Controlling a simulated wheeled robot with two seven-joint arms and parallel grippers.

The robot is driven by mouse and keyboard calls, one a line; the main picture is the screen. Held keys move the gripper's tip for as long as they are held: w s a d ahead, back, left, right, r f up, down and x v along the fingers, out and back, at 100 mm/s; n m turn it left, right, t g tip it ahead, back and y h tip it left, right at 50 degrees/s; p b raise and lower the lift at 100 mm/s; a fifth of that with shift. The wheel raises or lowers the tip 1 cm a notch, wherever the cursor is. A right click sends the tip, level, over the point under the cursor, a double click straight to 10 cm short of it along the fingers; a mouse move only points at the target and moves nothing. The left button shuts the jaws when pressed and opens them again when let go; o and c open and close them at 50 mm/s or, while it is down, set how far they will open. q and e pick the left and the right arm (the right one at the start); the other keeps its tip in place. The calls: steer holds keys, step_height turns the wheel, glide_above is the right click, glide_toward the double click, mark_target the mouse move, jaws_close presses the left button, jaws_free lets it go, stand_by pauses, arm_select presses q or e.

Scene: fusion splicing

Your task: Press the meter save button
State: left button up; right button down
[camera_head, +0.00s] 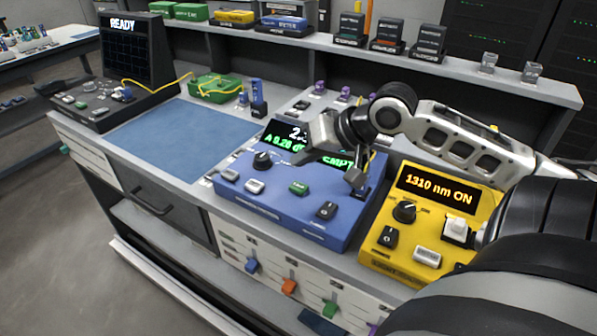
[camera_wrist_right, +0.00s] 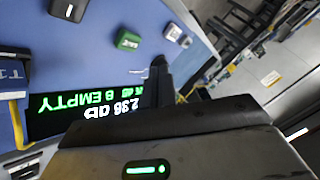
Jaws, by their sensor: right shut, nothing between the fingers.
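The blue meter (camera_head: 285,205) stands on the bench in the middle of the head view. Its lit screen (camera_head: 275,140) reads green and white text, partly covered by my right gripper. On its sloped front are a dark knob (camera_head: 262,160), a pale button (camera_head: 254,186), a green button (camera_head: 298,188) and a black switch (camera_head: 326,210); button labels are too small to read. My right gripper (camera_head: 303,158) is shut and empty, above the meter near its screen. In the right wrist view its fingers (camera_wrist_right: 158,68) lie beside the green button (camera_wrist_right: 128,40), apart from it. My left gripper is out of view.
A yellow box (camera_head: 420,225) reading "1310 nm ON" stands right of the meter. A blue mat (camera_head: 185,138) lies left, beyond it a black splicer (camera_head: 108,80) reading "READY". A green spool (camera_head: 215,88) with yellow fiber sits behind the mat. A raised shelf (camera_head: 470,80) runs behind.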

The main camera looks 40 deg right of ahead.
mark_target(304, 188)
steer(key=shift+f, duration=1.7)
stand_by(0.6)
steer(key=shift+f, duration=0.45)
